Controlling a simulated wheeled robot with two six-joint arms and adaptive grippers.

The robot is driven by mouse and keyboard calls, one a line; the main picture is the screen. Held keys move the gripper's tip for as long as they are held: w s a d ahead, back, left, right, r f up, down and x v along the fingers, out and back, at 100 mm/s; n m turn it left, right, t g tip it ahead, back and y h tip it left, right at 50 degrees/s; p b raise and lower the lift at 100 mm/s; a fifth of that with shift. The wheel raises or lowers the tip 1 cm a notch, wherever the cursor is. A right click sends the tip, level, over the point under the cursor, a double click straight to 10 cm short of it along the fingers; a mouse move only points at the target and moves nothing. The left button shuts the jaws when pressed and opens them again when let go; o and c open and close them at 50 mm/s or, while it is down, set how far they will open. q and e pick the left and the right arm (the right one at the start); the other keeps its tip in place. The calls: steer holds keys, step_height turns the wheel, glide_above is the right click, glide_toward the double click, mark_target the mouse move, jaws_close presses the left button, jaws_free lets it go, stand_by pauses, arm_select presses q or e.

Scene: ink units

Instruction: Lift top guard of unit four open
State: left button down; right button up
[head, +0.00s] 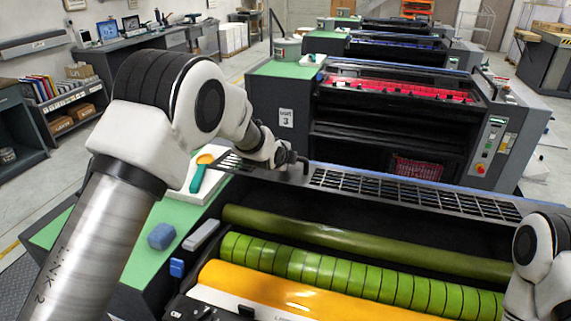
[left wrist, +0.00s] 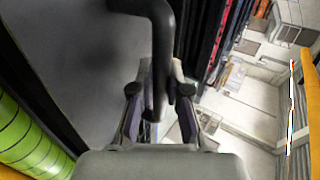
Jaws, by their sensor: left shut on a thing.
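The near unit's top guard (head: 400,190) is a long grey grille with dark slots along the unit's far upper side. It is clear of the rollers; its exact tilt is hard to judge. My left gripper (head: 285,158) is at its left part, beside a dark handle (head: 304,163). In the left wrist view, my left gripper (left wrist: 160,98) is shut on the dark curved handle (left wrist: 161,50), which passes between the fingers. My right arm shows at the right edge of the head view, but its gripper is out of view.
The near unit has an olive roller (head: 350,238), a green banded roller (head: 330,272) and a yellow roller (head: 290,293), all exposed. Unit 3 (head: 286,117) stands behind. A blue sponge (head: 161,236) and a white tray (head: 203,178) with a teal-handled tool lie on the green top.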

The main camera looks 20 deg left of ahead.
arm_select(q)
steer(key=c, duration=1.4)
jaws_free()
steer(key=v, duration=1.2)
